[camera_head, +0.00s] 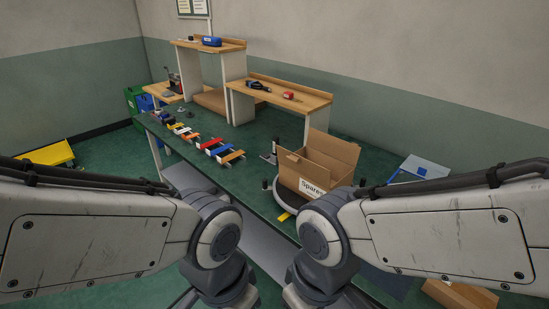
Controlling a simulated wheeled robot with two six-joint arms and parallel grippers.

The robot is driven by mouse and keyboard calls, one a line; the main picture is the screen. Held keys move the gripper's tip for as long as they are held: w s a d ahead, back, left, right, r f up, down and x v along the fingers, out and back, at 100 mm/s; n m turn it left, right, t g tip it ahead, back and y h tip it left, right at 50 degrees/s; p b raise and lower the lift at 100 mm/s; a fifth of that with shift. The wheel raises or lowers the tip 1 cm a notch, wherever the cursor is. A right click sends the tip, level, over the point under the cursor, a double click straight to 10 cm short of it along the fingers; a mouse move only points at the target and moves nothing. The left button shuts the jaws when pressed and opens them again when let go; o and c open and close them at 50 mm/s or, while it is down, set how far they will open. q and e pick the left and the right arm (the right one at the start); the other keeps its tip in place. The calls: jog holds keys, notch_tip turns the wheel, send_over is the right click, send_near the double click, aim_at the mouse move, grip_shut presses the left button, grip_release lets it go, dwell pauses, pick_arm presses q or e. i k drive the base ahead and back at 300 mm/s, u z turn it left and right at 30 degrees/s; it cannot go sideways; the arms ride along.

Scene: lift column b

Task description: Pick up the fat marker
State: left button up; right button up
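I cannot pick out the fat marker for certain; things on the green workbench (250,190) look small from here. Small dark pieces lie at the row's far end. A small yellow item (284,217) lies near the front edge, left of the cardboard box. My two arms come in from the left and right and bend down at the bottom middle. Both grippers are outside the picture.
An open cardboard box (313,186) marked "Spares" stands on the bench's right part. A yellow object (52,153) stands far left. The bench's middle is mostly clear.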

aim_at(276, 141)
jog(key=k, duration=0.6)
jog(key=u, duration=0.65)
jog(key=i, duration=0.75)
jog(key=u, duration=0.8)
jog(key=i, duration=1.5)
jog(key=z, duration=0.4)
jog(key=i, duration=0.9)
jog(key=z, duration=1.2)
jog(key=i, duration=0.55)
jog(key=z, duration=0.5)
